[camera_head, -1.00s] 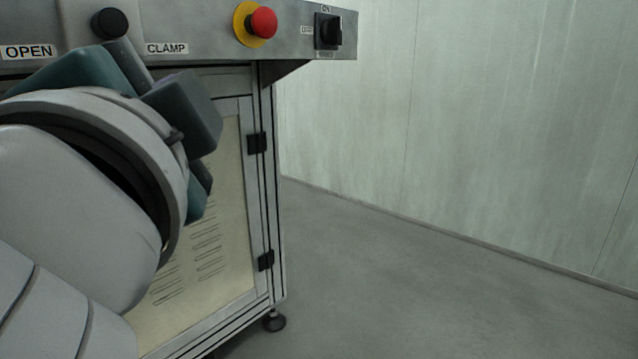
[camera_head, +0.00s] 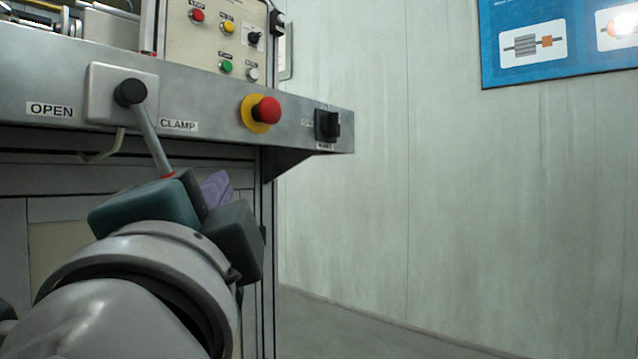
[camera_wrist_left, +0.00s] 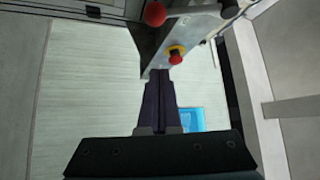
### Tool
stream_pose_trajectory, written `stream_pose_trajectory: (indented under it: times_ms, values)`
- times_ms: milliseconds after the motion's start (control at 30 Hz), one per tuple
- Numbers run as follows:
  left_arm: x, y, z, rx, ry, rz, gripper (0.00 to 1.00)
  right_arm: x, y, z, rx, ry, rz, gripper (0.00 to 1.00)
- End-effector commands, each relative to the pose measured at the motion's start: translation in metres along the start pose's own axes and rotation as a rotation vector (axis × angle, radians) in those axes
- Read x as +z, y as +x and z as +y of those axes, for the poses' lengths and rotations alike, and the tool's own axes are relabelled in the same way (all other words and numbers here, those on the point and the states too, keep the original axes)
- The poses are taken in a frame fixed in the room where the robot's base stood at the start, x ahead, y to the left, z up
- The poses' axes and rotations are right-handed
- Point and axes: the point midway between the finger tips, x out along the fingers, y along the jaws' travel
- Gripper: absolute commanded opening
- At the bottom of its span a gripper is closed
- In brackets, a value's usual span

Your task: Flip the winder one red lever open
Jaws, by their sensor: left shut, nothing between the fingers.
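The lever (camera_head: 152,138) is a grey rod on a black pivot on the machine's front rail. It slants down and right, below the CLAMP label. A little red shows at its lower end, and the rest of that end is hidden behind my left gripper (camera_head: 216,185). A red ball, which looks like the lever's knob (camera_wrist_left: 154,14), shows at the top of the left wrist view. My left gripper's purple fingers (camera_wrist_left: 159,76) are shut together and empty. In that view they appear below the knob and apart from it. My right gripper is out of view.
A red emergency button on a yellow base (camera_head: 263,111) and a black rotary switch (camera_head: 328,125) sit right of the lever. The OPEN label (camera_head: 50,110) is left of the pivot. A button panel (camera_head: 220,35) stands above. Free space lies to the right, before the wall.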

Motion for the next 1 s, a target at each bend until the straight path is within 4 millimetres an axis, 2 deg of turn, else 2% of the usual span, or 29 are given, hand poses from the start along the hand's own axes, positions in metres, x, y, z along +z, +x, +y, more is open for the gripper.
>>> stream_pose_trajectory:
  times_ms: [400, 600, 733, 1000]
  values:
    - [0.001, 0.087, 0.000, -0.004, 0.001, -0.002, 0.00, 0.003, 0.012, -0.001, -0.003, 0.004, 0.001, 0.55]
    - [0.030, 0.073, 0.002, 0.000, 0.002, -0.001, 0.00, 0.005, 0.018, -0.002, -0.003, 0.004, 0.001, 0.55]
    - [0.037, 0.071, 0.001, 0.001, 0.000, -0.001, 0.00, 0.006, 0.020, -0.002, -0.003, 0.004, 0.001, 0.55]
    - [0.038, 0.070, 0.000, 0.001, -0.001, -0.001, 0.00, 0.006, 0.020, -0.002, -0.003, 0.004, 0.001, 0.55]
